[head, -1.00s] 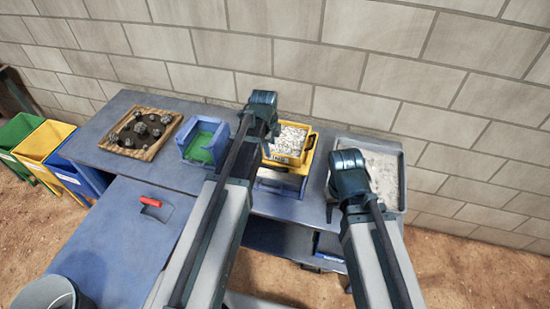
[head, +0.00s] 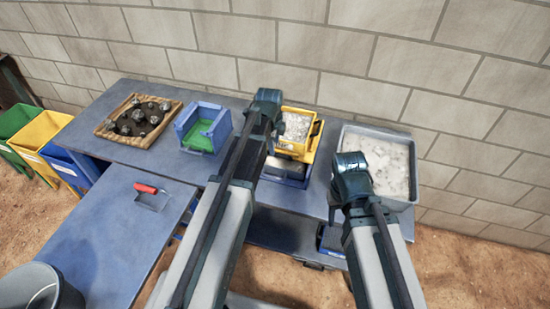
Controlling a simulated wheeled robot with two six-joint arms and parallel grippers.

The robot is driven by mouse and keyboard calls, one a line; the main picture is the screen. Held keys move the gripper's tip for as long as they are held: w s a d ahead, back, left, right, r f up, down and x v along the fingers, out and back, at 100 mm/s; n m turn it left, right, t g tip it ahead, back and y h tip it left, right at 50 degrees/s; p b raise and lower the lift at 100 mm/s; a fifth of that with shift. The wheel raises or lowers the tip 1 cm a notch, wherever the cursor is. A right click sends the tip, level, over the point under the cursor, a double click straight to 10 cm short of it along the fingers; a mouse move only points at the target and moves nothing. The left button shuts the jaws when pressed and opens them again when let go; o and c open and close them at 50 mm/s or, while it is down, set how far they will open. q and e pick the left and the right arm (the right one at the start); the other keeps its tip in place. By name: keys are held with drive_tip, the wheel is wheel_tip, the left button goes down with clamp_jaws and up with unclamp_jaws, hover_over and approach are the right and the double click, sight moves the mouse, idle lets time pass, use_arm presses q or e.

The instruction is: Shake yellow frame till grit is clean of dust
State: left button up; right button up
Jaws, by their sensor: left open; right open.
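The yellow frame (head: 315,142) stands on the back table, right of centre, with pale grit (head: 297,127) inside it. A blue base (head: 292,180) shows below its front. My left gripper (head: 265,100) is at the frame's left side, and its arm hides part of the frame's left and front. My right gripper (head: 350,165) is to the right of the frame, in front of the grey tray, apart from the frame in the picture. Both grippers are open; their fingertips are mostly hidden behind the wrists. I cannot tell whether the left one touches the frame.
A grey tray (head: 407,200) of pale powder stands at right. A blue box with green inside (head: 185,122) and a wooden tray of dark stones (head: 103,130) stand at left. A red-handled scraper (head: 150,190) lies on the front table. A grey bucket (head: 60,295) and coloured bins (head: 40,135) are left.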

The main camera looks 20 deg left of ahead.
use_arm(q)
drive_tip(key=f+b, duration=0.1)
drive_tip(key=f, duration=0.1)
drive_tip(key=w+f+b, duration=0.1)
drive_tip(key=f+b, duration=0.1)
drive_tip(key=shift+f+b, duration=0.3)
drive_tip(key=shift+f, duration=0.05)
clamp_jaws()
drive_tip(key=shift+s, duration=0.1)
idle(1.1)
